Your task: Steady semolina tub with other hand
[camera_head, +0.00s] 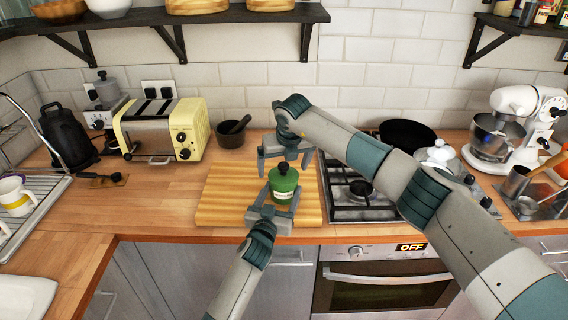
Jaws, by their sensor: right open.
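The semolina tub (284,188) is green with a dark knobbed lid and a small pale label. It stands upright on the wooden cutting board (222,200). My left gripper (277,202) comes from below, with its fingers at either side of the tub's lower part. I cannot tell whether they press on it. My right gripper (285,163) is open and empty, with its fingers spread to either side around the lid's height. I cannot tell how far it is from the lid. The tub's base is partly hidden by my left gripper.
A gas hob (345,208) with a black pan (407,134) lies right of the board. A dark mortar (231,138) and a yellow toaster (165,130) stand behind left. A stand mixer (505,125) is far right. The counter left of the board is mostly clear.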

